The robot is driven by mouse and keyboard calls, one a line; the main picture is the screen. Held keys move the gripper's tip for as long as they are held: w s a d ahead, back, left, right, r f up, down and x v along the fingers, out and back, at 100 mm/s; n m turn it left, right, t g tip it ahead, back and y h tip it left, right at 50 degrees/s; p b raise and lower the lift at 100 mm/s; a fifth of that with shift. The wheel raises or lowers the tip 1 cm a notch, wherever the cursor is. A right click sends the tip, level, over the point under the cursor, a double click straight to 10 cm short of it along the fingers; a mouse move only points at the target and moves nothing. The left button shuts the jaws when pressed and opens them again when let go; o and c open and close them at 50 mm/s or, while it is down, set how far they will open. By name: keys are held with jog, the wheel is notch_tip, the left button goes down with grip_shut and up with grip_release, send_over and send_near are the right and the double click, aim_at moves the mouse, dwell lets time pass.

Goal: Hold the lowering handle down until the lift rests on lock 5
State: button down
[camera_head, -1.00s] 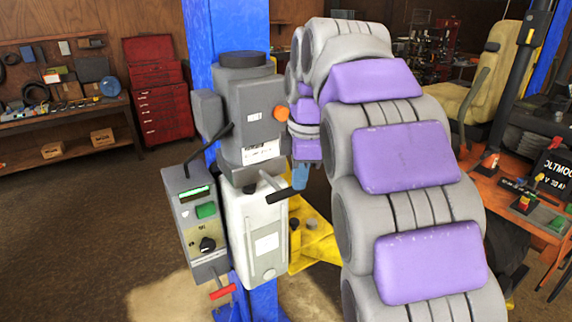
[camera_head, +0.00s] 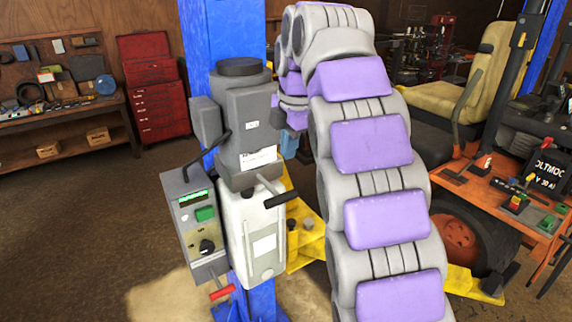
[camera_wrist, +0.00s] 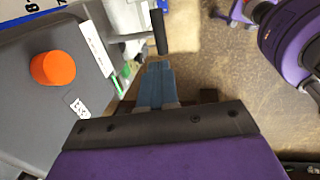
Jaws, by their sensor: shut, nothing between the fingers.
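The lowering handle, a lever with a black grip (camera_head: 282,200), sticks out from the pump unit above its white tank (camera_head: 262,240). The black grip also shows at the top of the wrist view (camera_wrist: 158,32). My gripper (camera_wrist: 158,75) has light blue fingers, shut and empty, pointing toward the grip. They look just short of it or over it; I cannot tell whether they touch. In the head view my gripper (camera_head: 289,146) is mostly hidden behind my arm. The lift has a blue post (camera_head: 225,40) and yellow arms (camera_head: 305,240). The locks cannot be made out.
A control box (camera_head: 195,225) with a green display, too small to read, hangs left of the tank. A red handle (camera_head: 222,291) is below it. An orange knob (camera_wrist: 52,69) is on the grey housing. The orange mower (camera_head: 500,190) stands right. Open floor lies left.

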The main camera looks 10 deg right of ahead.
jog(key=b, duration=0.4)
send_over(284, 202)
notch_tip(284, 202, down, 8)
jog(key=r, duration=0.1)
jog(key=shift+w+a+f, duration=0.1)
jog(key=shift+f, duration=1.4)
jog(key=shift+w+a+f, duration=0.1)
jog(key=shift+f, duration=1.35)
jog(key=shift+f, duration=0.1)
jog(key=shift+s+f+t+b, duration=0.15)
jog(key=shift+f+t+b, duration=0.3)
jog(key=shift+b, duration=0.65)
jog(key=f+b, duration=0.1)
jog(key=b, duration=0.1)
jog(key=f+t+b, duration=0.1)
jog(key=b, duration=0.1)
jog(key=t+y+b, duration=0.1)
jog(key=b, duration=0.1)
jog(key=shift+s+d+f+b, duration=0.1)
jog(key=shift+s+f+b, duration=0.15)
jog(key=shift+f+b, duration=0.15)
notch_tip(284, 202, down, 3)
jog(key=t+b, duration=0.2)
jog(key=b, duration=0.4)
jog(key=shift+s+r+y, duration=0.1)
jog(key=shift+y, duration=0.3)
